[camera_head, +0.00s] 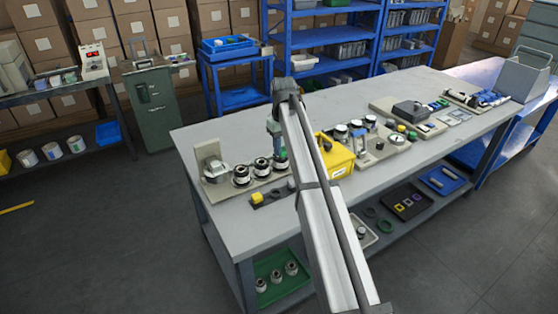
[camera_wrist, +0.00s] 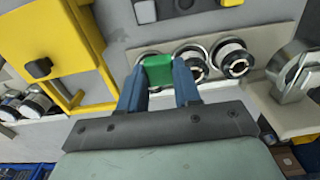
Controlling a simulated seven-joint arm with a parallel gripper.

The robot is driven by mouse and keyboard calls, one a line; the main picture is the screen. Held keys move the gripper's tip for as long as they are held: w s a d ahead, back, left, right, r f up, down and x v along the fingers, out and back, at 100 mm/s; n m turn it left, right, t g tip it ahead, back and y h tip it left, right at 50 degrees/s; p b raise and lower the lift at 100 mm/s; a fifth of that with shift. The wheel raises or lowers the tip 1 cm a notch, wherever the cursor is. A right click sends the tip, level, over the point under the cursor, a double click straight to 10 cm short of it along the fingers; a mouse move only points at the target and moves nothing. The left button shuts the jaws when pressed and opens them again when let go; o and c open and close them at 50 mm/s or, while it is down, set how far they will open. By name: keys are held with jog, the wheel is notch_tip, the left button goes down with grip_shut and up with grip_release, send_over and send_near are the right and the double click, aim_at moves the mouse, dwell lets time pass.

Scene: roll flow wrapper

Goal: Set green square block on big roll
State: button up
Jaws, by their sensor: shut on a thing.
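My gripper (camera_wrist: 158,78) is shut on the green square block (camera_wrist: 157,70), held between its blue fingers. In the wrist view the block overlaps the leftmost of three black-and-white rolls; I cannot tell whether they touch. The other two rolls, a middle one (camera_wrist: 194,63) and a right one (camera_wrist: 232,58), stand beside it on a beige plate. A larger silver, round part (camera_wrist: 296,76) is at the right. In the head view the silver part (camera_head: 216,172) sits left of the rolls (camera_head: 241,175). I cannot tell for sure which is the big roll.
A yellow box (camera_head: 338,157) stands right of the rolls, close to my arm. A dark strip with a yellow piece (camera_head: 257,198) lies in front of them. More fixtures fill the right of the grey table (camera_head: 237,225). The table's front left is clear.

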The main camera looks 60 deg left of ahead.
jog(key=w+a+r, duration=0.1)
jog(key=w+a, duration=0.2)
jog(key=a, duration=0.4)
jog(key=shift+d+f, duration=0.15)
jog(key=shift+f, duration=1.45)
jog(key=shift+d+f, duration=0.15)
jog(key=shift+f, duration=1.4)
jog(key=o, duration=1.1)
notch_tip(320, 180, up, 14)
jog(key=shift+f, duration=0.1)
